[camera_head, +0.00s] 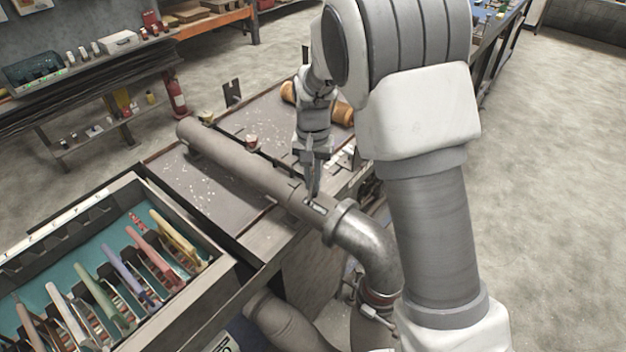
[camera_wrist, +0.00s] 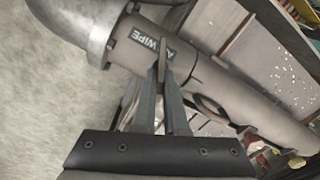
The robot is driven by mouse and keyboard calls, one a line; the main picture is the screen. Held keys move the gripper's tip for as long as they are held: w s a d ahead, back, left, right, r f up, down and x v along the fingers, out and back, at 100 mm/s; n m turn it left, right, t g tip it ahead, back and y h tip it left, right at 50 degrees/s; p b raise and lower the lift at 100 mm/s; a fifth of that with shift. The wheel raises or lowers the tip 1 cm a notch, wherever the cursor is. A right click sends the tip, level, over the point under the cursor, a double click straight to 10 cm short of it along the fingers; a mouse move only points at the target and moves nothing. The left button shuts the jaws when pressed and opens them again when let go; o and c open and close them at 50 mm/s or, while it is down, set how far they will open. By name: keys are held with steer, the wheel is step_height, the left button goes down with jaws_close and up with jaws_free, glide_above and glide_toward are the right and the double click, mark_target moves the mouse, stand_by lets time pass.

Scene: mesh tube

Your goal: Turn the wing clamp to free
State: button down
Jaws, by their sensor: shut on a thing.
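A long grey tube (camera_head: 245,163) lies across the bench and meets a shiny metal elbow (camera_head: 372,240). It also shows in the wrist view (camera_wrist: 225,90), with a dark label (camera_wrist: 153,44) reading partly "WIPE" near the elbow. My gripper (camera_head: 313,193) reaches down to the tube close to that joint. In the wrist view, my gripper's fingertips (camera_wrist: 162,76) are close together over the tube beside the label. They are shut on a thin upright piece, which looks like the wing of the wing clamp (camera_wrist: 162,47). The rest of the clamp is mostly hidden by the fingers.
An open drawer (camera_head: 215,277) with several coloured-handled tools stands at the lower left. A brown roll (camera_head: 335,108) lies on the bench behind my gripper. A small cup (camera_head: 252,142) stands by the tube. More piping (camera_head: 285,325) runs below the bench. Open floor lies right.

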steer(key=m, duration=0.4)
steer(key=shift+m, duration=0.4)
stand_by(0.4)
steer(key=c, duration=1)
jaws_free()
steer(key=shift+o, duration=0.2)
steer(key=shift+r, duration=0.1)
step_height(320, 180, up, 17)
steer(key=shift+r+b, duration=0.15)
steer(key=shift+b, duration=0.15)
